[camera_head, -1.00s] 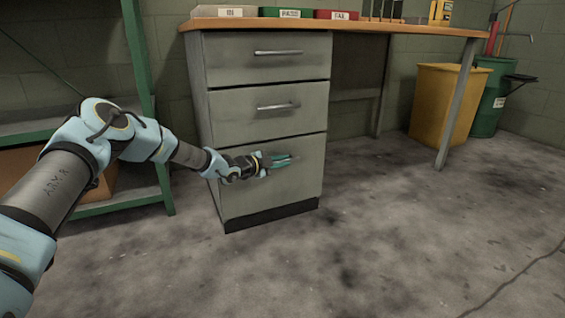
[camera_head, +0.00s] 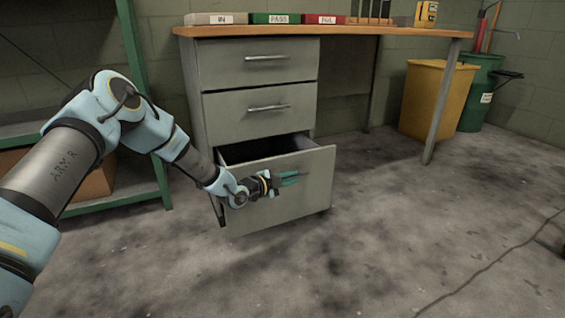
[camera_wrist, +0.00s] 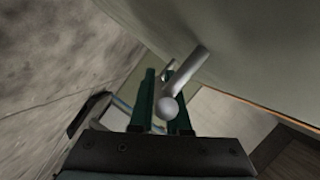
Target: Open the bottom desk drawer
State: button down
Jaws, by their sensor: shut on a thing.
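The grey desk has three drawers. The bottom drawer (camera_head: 312,192) stands partly open, pulled out from the cabinet, and its dark inside shows above the front panel. My gripper (camera_head: 292,178) is at the bottom drawer's front, its green fingers shut on the bar handle. In the wrist view the fingers (camera_wrist: 163,112) are on either side of the grey handle (camera_wrist: 186,75), which stands off the drawer front. The top drawer (camera_head: 258,61) and the middle drawer (camera_head: 259,110) are closed. In the head view my gripper mostly hides the bottom handle.
Labelled trays (camera_head: 272,18) stand on the wooden desktop (camera_head: 340,29). A green shelf (camera_head: 120,194) stands at left, close to my arm. A yellow bin (camera_head: 433,98) and a green bin (camera_head: 478,92) are at right. The floor in front is clear except for a cable (camera_head: 490,266).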

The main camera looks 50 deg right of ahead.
jog(key=s+a+p, duration=0.3)
jog(key=s+a, duration=0.1)
jog(key=s, duration=0.7)
jog(key=s+a+p, duration=0.3)
jog(key=s+a, duration=0.1)
jog(key=s, duration=0.7)
jog(key=shift+a, duration=0.3)
jog(key=c, duration=0.9)
grip_release()
jog(key=p+v, duration=0.3)
jog(key=v, duration=0.7)
jog(key=shift+a+r, duration=0.1)
jog(key=shift+a, duration=0.25)
